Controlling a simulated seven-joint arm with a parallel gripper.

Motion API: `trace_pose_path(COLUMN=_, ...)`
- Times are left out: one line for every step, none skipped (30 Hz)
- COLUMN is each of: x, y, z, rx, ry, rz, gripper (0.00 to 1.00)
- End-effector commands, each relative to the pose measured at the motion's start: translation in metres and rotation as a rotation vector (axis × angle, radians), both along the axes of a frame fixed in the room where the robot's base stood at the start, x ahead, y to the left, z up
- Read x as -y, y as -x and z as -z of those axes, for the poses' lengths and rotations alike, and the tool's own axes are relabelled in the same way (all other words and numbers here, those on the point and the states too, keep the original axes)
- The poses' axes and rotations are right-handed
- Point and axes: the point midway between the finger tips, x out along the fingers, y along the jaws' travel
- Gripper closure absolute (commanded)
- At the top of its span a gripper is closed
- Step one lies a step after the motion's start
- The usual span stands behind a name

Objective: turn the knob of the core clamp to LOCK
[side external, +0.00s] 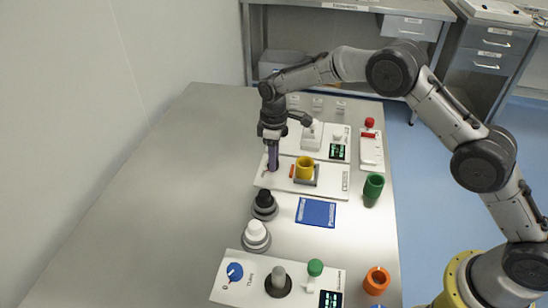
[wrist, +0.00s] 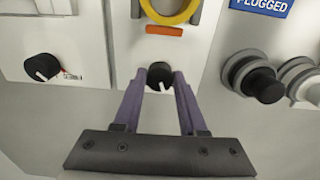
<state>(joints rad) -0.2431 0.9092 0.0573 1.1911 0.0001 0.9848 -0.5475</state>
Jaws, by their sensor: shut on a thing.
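The clamp knob (wrist: 159,72) is a small black round knob with a white pointer mark on a white panel (side external: 335,178). In the side view my gripper (side external: 271,167) points down at the left end of the panel and hides the knob. A yellow ring-shaped core (side external: 305,168) stands on the same panel, with an orange bar (wrist: 164,30) between it and the knob. I cannot read a LOCK label.
Another black knob (wrist: 41,67) is on a neighbouring panel. A black spool (side external: 264,204), white spool (side external: 256,236) and blue plate (side external: 316,212) are nearby. A green cup (side external: 373,188) stands right. A panel with a blue knob (side external: 235,271) is in front. The left tabletop is clear.

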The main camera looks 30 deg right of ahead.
Motion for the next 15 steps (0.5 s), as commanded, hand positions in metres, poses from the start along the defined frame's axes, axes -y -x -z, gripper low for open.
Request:
trace_pose_path(x=-0.0004, y=-0.0001, z=-0.0007, rx=0.001, ry=-0.001, rz=0.042, gripper=1.00)
trace_pose_path(x=-0.0005, y=-0.0001, z=-0.0009, rx=0.001, ry=0.000, rz=0.070, gripper=1.00)
trace_pose_path(x=-0.0006, y=-0.0001, z=-0.0010, rx=0.001, ry=0.000, rz=0.108, gripper=1.00)
trace_pose_path(x=-0.0006, y=-0.0002, z=-0.0010, rx=0.002, ry=-0.001, rz=0.137, gripper=1.00)
trace_pose_path(x=-0.0007, y=-0.0003, z=-0.0011, rx=0.002, ry=-0.001, rz=0.165, gripper=1.00)
trace_pose_path(x=-0.0008, y=-0.0002, z=-0.0010, rx=0.002, ry=-0.001, rz=0.203, gripper=1.00)
trace_pose_path(x=-0.0008, y=0.0001, z=-0.0007, rx=0.001, ry=0.000, rz=0.232, gripper=1.00)
trace_pose_path(x=-0.0008, y=0.0001, z=-0.0006, rx=0.001, ry=0.000, rz=0.260, gripper=1.00)
trace_pose_path(x=-0.0010, y=0.0000, z=-0.0008, rx=0.002, ry=0.000, rz=0.298, gripper=1.00)
trace_pose_path(x=-0.0010, y=-0.0001, z=-0.0011, rx=0.002, ry=0.000, rz=0.326, gripper=1.00)
trace_pose_path(x=-0.0011, y=-0.0001, z=-0.0011, rx=0.003, ry=-0.001, rz=0.355, gripper=1.00)
trace_pose_path(x=-0.0011, y=-0.0001, z=-0.0011, rx=0.003, ry=-0.001, rz=0.392, gripper=1.00)
trace_pose_path(x=-0.0013, y=-0.0001, z=-0.0011, rx=0.003, ry=-0.001, rz=0.421, gripper=1.00)
trace_pose_path(x=-0.0013, y=-0.0001, z=-0.0012, rx=0.003, ry=-0.001, rz=0.450, gripper=1.00)
trace_pose_path(x=-0.0014, y=-0.0001, z=-0.0011, rx=0.003, ry=-0.001, rz=0.487, gripper=1.00)
